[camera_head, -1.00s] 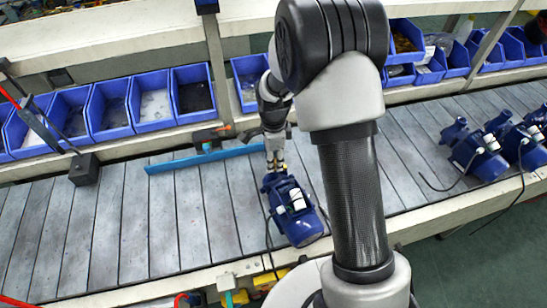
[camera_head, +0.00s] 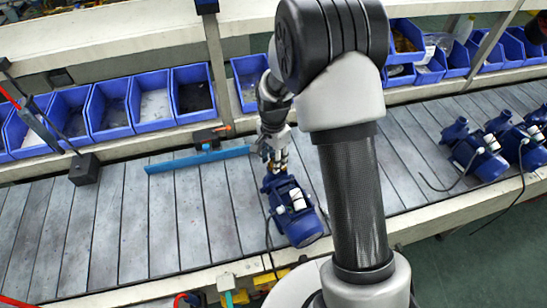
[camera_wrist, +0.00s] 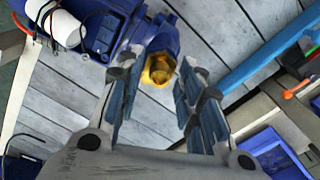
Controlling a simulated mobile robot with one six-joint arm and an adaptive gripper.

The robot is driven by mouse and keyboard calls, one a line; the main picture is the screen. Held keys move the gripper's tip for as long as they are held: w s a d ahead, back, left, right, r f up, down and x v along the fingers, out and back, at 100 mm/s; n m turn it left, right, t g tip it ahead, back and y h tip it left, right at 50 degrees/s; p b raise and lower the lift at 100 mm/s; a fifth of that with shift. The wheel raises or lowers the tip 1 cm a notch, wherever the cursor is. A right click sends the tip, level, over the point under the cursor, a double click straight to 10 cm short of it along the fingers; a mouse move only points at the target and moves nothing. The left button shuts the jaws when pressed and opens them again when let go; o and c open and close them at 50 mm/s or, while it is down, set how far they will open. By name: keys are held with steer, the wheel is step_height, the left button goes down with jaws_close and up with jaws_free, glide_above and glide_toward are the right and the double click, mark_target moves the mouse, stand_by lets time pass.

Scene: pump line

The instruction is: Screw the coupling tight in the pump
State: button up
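The blue pump (camera_head: 294,212) lies on the conveyor below my gripper, its port end toward the back. It also shows at the top of the wrist view (camera_wrist: 103,25). The brass-coloured coupling (camera_wrist: 160,70) sits at the pump's port in the wrist view. My gripper (camera_head: 274,154) is above the port end. In the wrist view, my fingers (camera_wrist: 158,64) are spread, one on each side of the coupling, with gaps visible between them and it. The coupling's thread is hidden, so how deep it sits cannot be told.
A blue bar (camera_head: 200,159) lies on the conveyor behind and left of the pump. A black block (camera_head: 85,169) stands farther left. Several blue bins (camera_head: 152,106) line the back. More pumps (camera_head: 473,150) stand at the right. The left conveyor is mostly clear.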

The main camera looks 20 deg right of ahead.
steer(key=n, duration=0.3)
steer(key=shift+n, duration=0.3)
stand_by(0.4)
jaws_close()
stand_by(0.4)
steer(key=m, duration=0.3)
steer(key=shift+m, duration=0.3)
